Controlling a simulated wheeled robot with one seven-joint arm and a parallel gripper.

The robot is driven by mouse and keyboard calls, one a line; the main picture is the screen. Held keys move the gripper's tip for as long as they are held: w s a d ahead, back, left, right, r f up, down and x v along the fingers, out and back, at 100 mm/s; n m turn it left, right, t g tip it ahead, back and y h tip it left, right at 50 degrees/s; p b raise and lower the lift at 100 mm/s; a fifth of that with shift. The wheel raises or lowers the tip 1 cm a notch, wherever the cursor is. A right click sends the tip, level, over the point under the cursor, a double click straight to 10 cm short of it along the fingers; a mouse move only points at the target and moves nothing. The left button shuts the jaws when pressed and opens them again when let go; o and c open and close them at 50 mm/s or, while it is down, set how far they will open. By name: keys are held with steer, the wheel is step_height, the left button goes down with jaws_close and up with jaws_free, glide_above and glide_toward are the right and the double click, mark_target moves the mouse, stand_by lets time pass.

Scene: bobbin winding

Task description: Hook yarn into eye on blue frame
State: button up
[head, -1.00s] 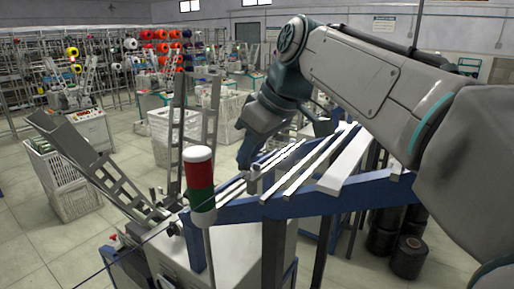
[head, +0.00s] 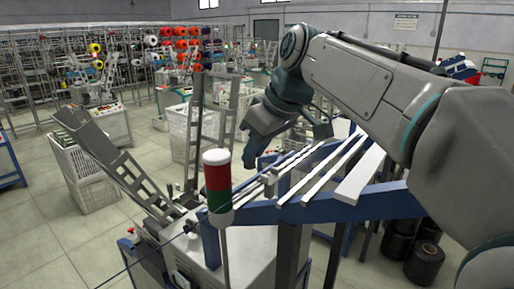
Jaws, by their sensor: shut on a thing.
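The blue frame (head: 253,213) stands right of centre in the head view, with pale parallel bars (head: 318,172) across its top. My gripper (head: 249,166) points down behind the left ends of these bars. It is shut, and the thing in its jaws is too thin to make out; I take it to be the yarn. I cannot pick out the eye on the frame. A thin dark line runs from the lower left up towards the frame; I cannot tell whether it is yarn.
A red, green and white signal lamp (head: 217,188) stands in front of the frame. Grey slotted arms (head: 117,166) rise on the left, beside a white crate (head: 88,187). Black spools (head: 424,262) stand on the floor at right. The floor at lower left is mostly clear.

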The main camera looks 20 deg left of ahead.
steer(key=shift+w+a+r+p, duration=0.1)
steer(key=shift+a+r+p, duration=0.15)
steer(key=shift+r+p, duration=0.75)
steer(key=shift+w+a+r+p, duration=0.15)
steer(key=shift+r+p, duration=0.4)
steer(key=shift+r, duration=0.8)
